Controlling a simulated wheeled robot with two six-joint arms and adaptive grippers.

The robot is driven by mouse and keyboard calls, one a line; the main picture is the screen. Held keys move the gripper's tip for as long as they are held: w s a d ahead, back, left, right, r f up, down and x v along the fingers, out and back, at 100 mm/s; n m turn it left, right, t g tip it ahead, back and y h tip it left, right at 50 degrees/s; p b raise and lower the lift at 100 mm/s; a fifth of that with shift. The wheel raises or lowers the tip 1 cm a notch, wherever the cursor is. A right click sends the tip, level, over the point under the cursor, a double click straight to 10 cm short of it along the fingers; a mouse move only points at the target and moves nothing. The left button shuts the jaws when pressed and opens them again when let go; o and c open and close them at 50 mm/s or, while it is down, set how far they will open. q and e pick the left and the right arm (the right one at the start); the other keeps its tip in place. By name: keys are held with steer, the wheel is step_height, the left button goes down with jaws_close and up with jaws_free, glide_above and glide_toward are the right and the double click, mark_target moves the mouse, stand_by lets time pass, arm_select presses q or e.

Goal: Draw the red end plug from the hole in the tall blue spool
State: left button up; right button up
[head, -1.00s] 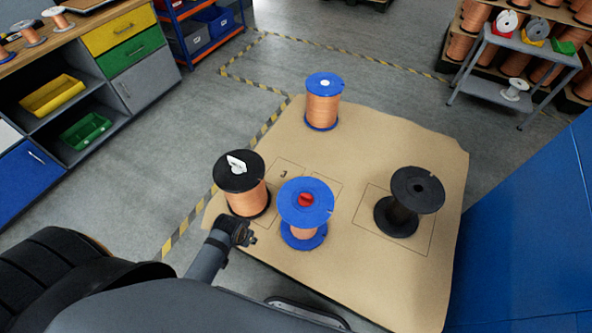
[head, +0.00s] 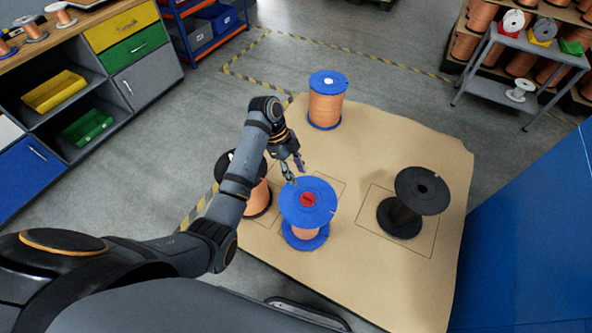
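The blue spool (head: 292,209) with the red end plug (head: 308,199) in its top centre hole stands upright near the front of the brown sheet. It holds a little copper wire. My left gripper (head: 295,173) is just behind the spool's top flange, pointing down toward it. Its fingers are apart and nothing is between them. It does not touch the plug. Another blue spool (head: 326,104), full of copper wire, stands at the back with a pale spot at its top centre. My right gripper is not in view.
A black-flanged copper spool (head: 262,200) is partly hidden behind my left arm. An almost bare black spool (head: 408,202) stands at the right in a drawn rectangle. The brown sheet (head: 380,140) is clear between the spools. A blue panel (head: 530,230) bounds the right.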

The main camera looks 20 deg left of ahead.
mark_target(308, 195)
arm_select(q)
steer(key=x, duration=1)
steer(key=shift+s+d+f, duration=0.1)
steer(key=shift+d+f, duration=0.05)
steer(key=shift+f, duration=0.05)
jaws_close()
